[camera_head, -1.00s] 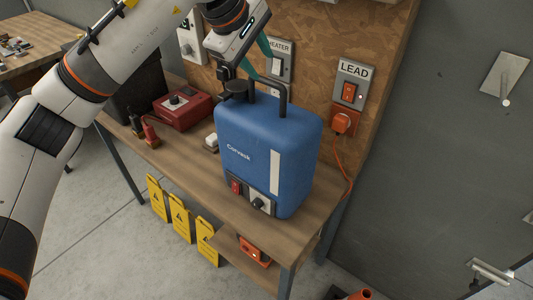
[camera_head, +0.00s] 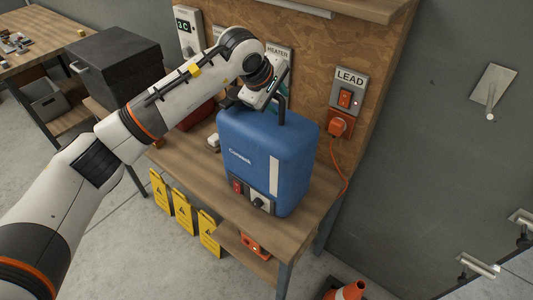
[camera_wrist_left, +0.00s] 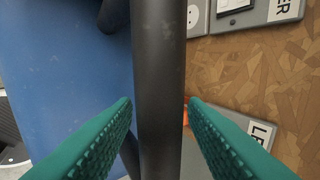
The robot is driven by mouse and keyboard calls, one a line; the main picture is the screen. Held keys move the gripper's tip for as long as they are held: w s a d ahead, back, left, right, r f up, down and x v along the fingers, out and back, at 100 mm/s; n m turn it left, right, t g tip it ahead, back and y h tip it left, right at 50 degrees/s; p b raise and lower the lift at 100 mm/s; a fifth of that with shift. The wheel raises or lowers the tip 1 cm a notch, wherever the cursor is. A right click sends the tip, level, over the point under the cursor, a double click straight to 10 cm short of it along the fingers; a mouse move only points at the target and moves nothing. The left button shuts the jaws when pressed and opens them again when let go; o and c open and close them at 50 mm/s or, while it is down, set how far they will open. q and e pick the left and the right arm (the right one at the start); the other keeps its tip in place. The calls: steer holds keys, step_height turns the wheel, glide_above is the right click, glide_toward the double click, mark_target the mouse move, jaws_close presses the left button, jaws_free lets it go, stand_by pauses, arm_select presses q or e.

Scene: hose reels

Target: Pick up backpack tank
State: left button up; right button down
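The backpack tank (camera_head: 262,150) is a blue, box-shaped tank standing upright on the wooden bench, with a white strip and a dark switch panel low on its front. Its black carry handle (camera_head: 282,111) rises from the top and also shows as a thick dark bar in the left wrist view (camera_wrist_left: 159,70). My left gripper (camera_head: 282,93) is over the top of the tank at the handle. In the left wrist view its two teal fingers (camera_wrist_left: 160,103) are apart, one on each side of the bar; firm contact is not visible. My right gripper is not in view.
The bench (camera_head: 225,205) stands against a chipboard panel with a LEAD switch box (camera_head: 346,92) and an orange plug (camera_head: 338,126) with cord. Yellow signs (camera_head: 184,212) hang along its front. A dark box (camera_head: 118,65) stands to the left, a traffic cone (camera_head: 346,291) on the floor.

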arm_select(q)
jaws_close()
stand_by(1.3)
steer(key=shift+r, duration=0.25)
steer(key=shift+w, duration=0.1)
